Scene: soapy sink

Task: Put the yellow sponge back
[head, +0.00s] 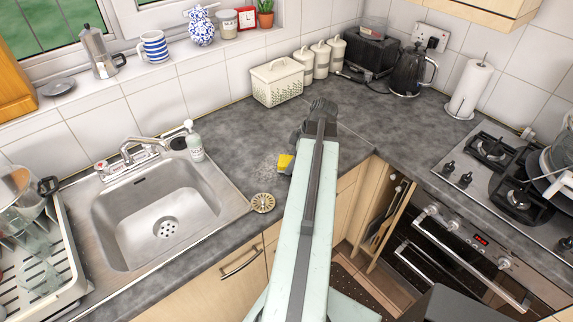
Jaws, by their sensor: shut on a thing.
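The yellow sponge (285,162) shows just left of my pale arm, over the grey worktop between the sink and the corner; it has a greyish side, and its right part is hidden behind the arm. My gripper (291,150) points down beyond the arm and is mostly hidden. It is shut on the sponge. I cannot tell whether the sponge touches the worktop. The steel sink (166,221) is to the left, with a soap bottle (194,143) behind its right corner. A pale, foamy-looking patch (268,168) lies on the worktop beside the sponge.
A round strainer (262,203) lies near the worktop's front edge. A cream basket (277,83), canisters (321,59) and a kettle (411,72) stand along the back. The dish rack (40,265) is at left, the hob (503,172) at right. Open worktop lies behind the sponge.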

